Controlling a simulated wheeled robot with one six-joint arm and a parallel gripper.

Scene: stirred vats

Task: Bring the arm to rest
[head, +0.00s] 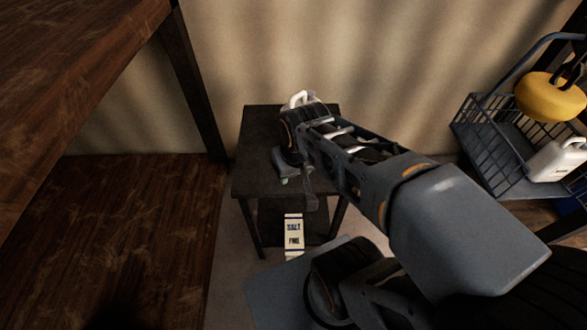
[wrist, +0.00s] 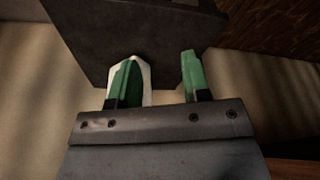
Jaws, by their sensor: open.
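My arm reaches from the lower right over a small dark table (head: 256,150) in the head view. My gripper (head: 285,183) is at the table's front part, partly hidden by my own arm. In the wrist view my gripper (wrist: 158,75) shows two green fingers held apart. Behind the left finger is a white object (wrist: 145,80), with the dark table top (wrist: 90,25) beyond it. Whether the gripper touches the white object cannot be told. A white jug-like handle (head: 299,98) shows at the back of the table, mostly hidden by my arm.
A wooden shelf (head: 70,60) overhangs the left; the wooden surface (head: 120,230) below is bare.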

